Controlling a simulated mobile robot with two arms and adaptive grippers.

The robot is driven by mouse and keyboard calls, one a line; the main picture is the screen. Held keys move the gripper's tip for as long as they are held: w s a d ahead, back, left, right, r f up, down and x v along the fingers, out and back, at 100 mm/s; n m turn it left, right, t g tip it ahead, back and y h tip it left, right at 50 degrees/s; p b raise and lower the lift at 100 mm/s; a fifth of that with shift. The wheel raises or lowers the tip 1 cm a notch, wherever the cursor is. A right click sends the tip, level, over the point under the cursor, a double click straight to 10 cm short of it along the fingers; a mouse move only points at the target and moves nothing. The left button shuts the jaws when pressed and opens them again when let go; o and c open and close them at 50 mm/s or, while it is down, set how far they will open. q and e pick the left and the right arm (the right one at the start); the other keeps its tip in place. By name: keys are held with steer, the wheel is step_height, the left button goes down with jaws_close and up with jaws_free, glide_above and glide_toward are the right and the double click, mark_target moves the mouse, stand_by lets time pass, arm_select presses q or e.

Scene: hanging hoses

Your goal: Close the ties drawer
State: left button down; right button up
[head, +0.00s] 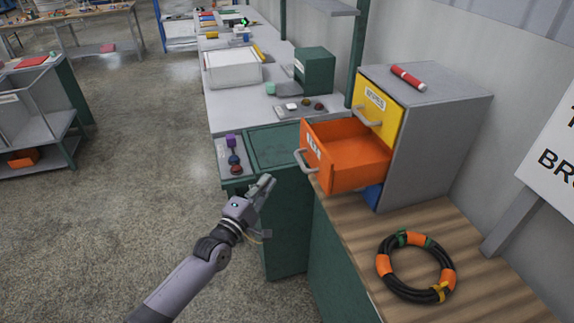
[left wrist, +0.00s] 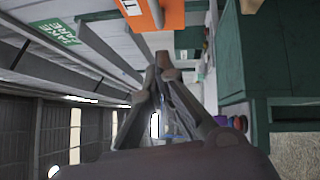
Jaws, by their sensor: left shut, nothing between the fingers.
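An orange drawer (head: 347,160) is pulled far out of a grey cabinet (head: 440,130) on the wooden worktop. Its front has a small label, too small to read surely, and a grey bar handle (head: 302,161). A yellow drawer (head: 378,107) above it looks shut. A bit of a blue drawer (head: 373,195) shows below. My left gripper (head: 268,183) is shut and empty, in front of and below the orange drawer, apart from it. In the left wrist view, the shut fingers (left wrist: 162,62) point toward the orange drawer (left wrist: 160,12) at the top edge. My right gripper is out of view.
A coiled black hose with orange bands (head: 416,235) lies on the wooden worktop (head: 365,237). A red cylinder (head: 408,78) lies on the cabinet. A green cabinet (head: 288,225) stands beside my left gripper. The floor (head: 100,220) to the left is clear.

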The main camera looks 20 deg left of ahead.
arm_select(q)
steer(key=w+d+r+p, duration=0.1)
steer(key=w+d+p, duration=0.1)
steer(key=w+d, duration=0.2)
steer(key=shift+a+x, duration=0.2)
steer(key=shift+x, duration=0.85)
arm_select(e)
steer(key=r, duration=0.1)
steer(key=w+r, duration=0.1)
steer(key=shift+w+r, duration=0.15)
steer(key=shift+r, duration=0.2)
arm_select(q)
steer(key=shift+w+f, duration=0.15)
